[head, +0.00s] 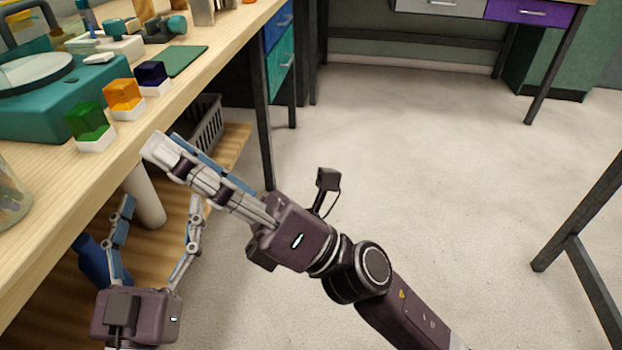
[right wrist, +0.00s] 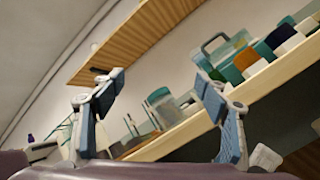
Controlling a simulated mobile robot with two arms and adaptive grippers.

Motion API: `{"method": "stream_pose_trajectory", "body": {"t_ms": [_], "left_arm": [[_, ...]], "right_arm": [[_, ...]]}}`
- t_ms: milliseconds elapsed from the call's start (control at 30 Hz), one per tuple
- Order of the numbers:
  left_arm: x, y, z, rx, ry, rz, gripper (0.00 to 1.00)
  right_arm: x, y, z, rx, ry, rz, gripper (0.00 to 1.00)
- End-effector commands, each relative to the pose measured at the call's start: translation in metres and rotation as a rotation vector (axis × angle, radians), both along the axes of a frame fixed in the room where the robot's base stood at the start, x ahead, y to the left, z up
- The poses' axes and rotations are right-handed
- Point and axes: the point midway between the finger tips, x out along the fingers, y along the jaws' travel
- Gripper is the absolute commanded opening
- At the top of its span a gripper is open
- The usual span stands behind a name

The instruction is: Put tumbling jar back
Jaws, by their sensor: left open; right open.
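No object is clearly identifiable as the tumbling jar. A clear glass jar (head: 10,205) stands on the workbench (head: 190,85), cut off by the left edge of the head view. A white cylinder (head: 147,195) and a blue rounded object (head: 92,262) show below the benchtop; I cannot tell whether either is the jar. My left gripper (head: 160,207) is open and empty beside the bench, below top level, its fingers pointing towards the white cylinder. My right gripper (head: 163,147) is at the bench edge, seen side-on. In the right wrist view it (right wrist: 155,88) is open with nothing between its fingers.
Green (head: 88,125), orange (head: 122,98) and purple (head: 152,77) blocks on white bases line the bench edge. A teal machine (head: 35,110) stands behind them, a green mat (head: 182,60) farther along. A grey basket (head: 208,125) sits below.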

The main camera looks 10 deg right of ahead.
Motion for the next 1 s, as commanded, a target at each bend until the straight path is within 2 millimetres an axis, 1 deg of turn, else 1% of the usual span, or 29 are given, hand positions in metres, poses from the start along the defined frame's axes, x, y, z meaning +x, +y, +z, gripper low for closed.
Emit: {"method": "stream_pose_trajectory", "body": {"t_ms": [33,67,100,167,200,267,300,400,500,600,1000], "left_arm": [[0.0,0.0,0.0,0.0,0.0,0.0,0.7],[0.0,0.0,0.0,0.0,0.0,0.0,0.7],[0.0,0.0,0.0,0.0,0.0,0.0,0.7],[0.0,0.0,0.0,0.0,0.0,0.0,0.7],[0.0,0.0,0.0,0.0,0.0,0.0,0.7],[0.0,0.0,0.0,0.0,0.001,0.0,0.7],[0.0,0.0,0.0,0.0,0.001,0.0,0.7],[0.0,0.0,0.0,0.0,0.001,0.0,0.7],[0.0,0.0,0.0,0.0,0.001,0.0,0.7],[0.0,0.0,0.0,0.0,0.001,0.0,0.7],[0.0,0.0,0.0,0.0,0.001,0.001,0.7]], "right_arm": [[0.011,-0.022,-0.006,0.138,0.193,0.063,0.68],[0.018,-0.036,-0.01,0.229,0.31,0.109,0.68],[0.028,-0.055,-0.018,0.353,0.46,0.167,0.68],[0.041,-0.082,-0.034,0.544,0.669,0.256,0.68],[0.048,-0.099,-0.047,0.67,0.792,0.311,0.68],[0.055,-0.122,-0.068,0.849,0.953,0.389,0.68],[0.058,-0.134,-0.082,0.958,1.042,0.436,0.68],[0.061,-0.158,-0.111,1.183,1.202,0.532,0.68],[0.061,-0.17,-0.129,1.322,1.288,0.592,0.68],[0.06,-0.175,-0.136,1.382,1.32,0.621,0.68],[0.06,-0.175,-0.136,1.386,1.323,0.625,0.68]]}}
